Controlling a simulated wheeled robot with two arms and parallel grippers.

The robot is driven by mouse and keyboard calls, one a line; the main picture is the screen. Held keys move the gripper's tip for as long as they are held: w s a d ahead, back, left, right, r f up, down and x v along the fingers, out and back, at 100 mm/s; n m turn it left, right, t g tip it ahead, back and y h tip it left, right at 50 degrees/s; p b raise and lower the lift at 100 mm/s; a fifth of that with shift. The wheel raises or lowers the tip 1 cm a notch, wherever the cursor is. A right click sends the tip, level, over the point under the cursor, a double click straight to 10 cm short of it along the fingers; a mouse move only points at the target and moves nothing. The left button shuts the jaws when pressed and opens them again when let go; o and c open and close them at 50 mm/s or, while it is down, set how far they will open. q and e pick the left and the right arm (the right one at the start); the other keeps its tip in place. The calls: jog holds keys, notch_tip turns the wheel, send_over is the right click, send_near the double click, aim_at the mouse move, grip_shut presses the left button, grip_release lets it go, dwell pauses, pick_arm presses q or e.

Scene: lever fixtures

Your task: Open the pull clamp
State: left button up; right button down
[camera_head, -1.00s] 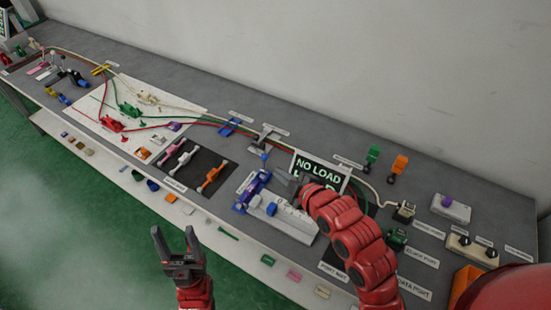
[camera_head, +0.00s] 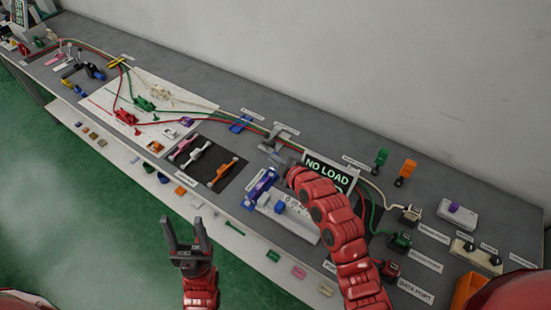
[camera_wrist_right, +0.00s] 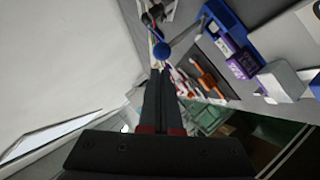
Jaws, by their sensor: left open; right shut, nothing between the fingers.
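A blue and purple fixture (camera_head: 260,188) sits on the bench at the centre, beside a grey-white block. It also shows at the upper right of the right wrist view (camera_wrist_right: 228,20). A blue ball (camera_wrist_right: 162,50) on a thin rod is just beyond the fingertips of my right gripper (camera_wrist_right: 160,72). Contact between ball and fingers cannot be told. My right gripper is shut and empty; in the head view it is above the bench near the NO LOAD sign. Which fixture is the pull clamp is not legible. My left gripper (camera_head: 186,222) is open and empty, in front of the bench.
The NO LOAD sign (camera_head: 327,175) stands close to my right arm. Pink, white and orange levers lie on a dark mat (camera_head: 231,160) to the left. Cables run along the bench towards the connectors at right. A grey wall stands behind.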

jog(key=shift+w+d+f, duration=0.15)
jog(key=shift+w+f, duration=0.15)
jog(key=shift+f, duration=0.05)
jog(key=shift+w+d+m+g+y+b, duration=0.25)
jog(key=shift+w+d+m+g+b, duration=0.45)
jog(key=shift+b, duration=1)
jog(key=shift+w+d+m+g+y+b, duration=0.4)
jog(key=shift+w+b, duration=0.35)
jog(key=shift+b, duration=0.95)
jog(key=shift+w+d+m+g+y+b, duration=0.15)
jog(key=shift+w+d+m+g+b, duration=0.55)
jog(key=shift+b, duration=1)
jog(key=shift+w+a, duration=0.1)
jog(key=shift+a, duration=0.05)
jog(key=shift+f, duration=0.1)
